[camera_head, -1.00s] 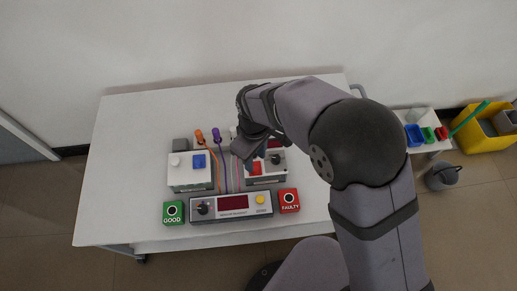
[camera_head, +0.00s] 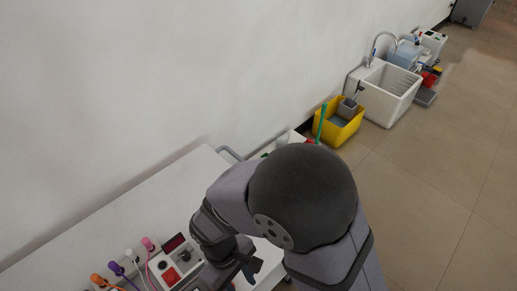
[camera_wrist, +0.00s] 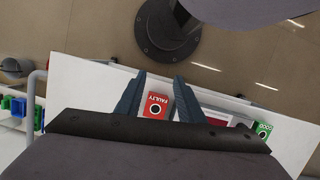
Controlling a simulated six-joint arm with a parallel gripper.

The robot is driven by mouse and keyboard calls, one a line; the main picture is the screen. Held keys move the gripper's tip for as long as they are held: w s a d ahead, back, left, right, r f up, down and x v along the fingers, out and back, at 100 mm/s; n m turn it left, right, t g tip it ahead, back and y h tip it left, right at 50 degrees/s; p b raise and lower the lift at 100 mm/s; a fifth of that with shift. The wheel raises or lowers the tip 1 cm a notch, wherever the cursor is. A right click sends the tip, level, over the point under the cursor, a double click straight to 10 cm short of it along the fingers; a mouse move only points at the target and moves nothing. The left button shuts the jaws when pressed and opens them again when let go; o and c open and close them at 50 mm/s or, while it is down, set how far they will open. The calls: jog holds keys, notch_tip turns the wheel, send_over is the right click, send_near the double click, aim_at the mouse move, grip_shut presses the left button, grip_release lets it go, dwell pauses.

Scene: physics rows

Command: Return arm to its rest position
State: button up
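My gripper (camera_wrist: 160,76) is open in the wrist view, its two dark fingers apart with nothing between them. It is above the white table (camera_wrist: 85,85). The red FAULTY box (camera_wrist: 156,107) shows beyond the gap between the fingers. The green GOOD box (camera_wrist: 263,130) is farther right. In the head view my gripper (camera_head: 246,268) is at the lower middle, partly hidden by my arm, to the right of a boxed instrument with a red button (camera_head: 171,276).
Orange (camera_head: 97,280), purple (camera_head: 115,267) and pink (camera_head: 148,243) plugs with cables stand on the table by the instrument. A yellow bucket (camera_head: 340,132) and a white sink (camera_head: 392,92) stand along the wall. The floor at right is clear.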

jog(key=w+d+r+m+t+y+p, duration=0.1)
jog(key=w+d+r+m+p, duration=0.1)
jog(key=d+r+m, duration=0.3)
jog(key=w+d+r+m+y+p, duration=0.1)
jog(key=w+d+r+m+p, duration=0.2)
jog(key=d+r, duration=0.6)
jog(key=w+d+m, duration=0.2)
jog(key=d, duration=0.3)
jog(key=shift+w+d+m+t+p, duration=0.15)
jog(key=shift+m+t+p, duration=0.15)
jog(key=shift+t, duration=0.1)
jog(key=shift+f, duration=0.1)
notch_tip(320, 180, down, 34)
jog(key=b, duration=3.4)
